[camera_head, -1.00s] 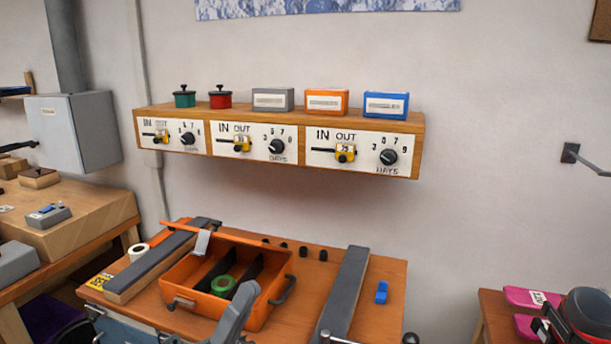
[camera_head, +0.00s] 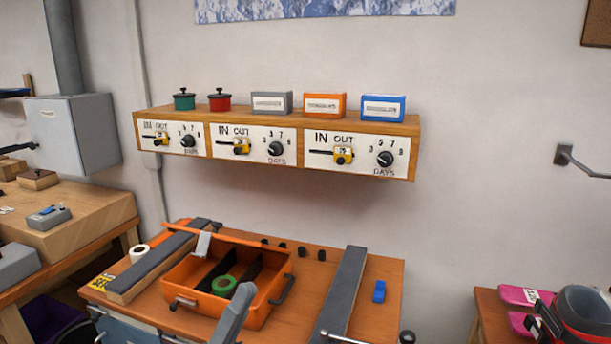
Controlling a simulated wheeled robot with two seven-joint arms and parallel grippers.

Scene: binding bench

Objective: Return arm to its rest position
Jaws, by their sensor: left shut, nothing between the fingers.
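My left gripper (camera_head: 237,312) shows as a grey, narrow shape at the bottom edge, in front of the orange tray (camera_head: 258,319). It is shut and empty, and its lower part is cut off by the frame edge. The orange tray sits on the wooden bench with a green tape roll (camera_head: 224,285) in it. My right gripper is not in view.
A dark grey bar (camera_head: 345,290) lies right of the tray, and a blue block (camera_head: 379,291) beyond it. A wall shelf (camera_head: 412,150) with dials and several small boxes hangs above. A right-hand table holds pink items (camera_head: 524,296) and a dark rounded object (camera_head: 586,309).

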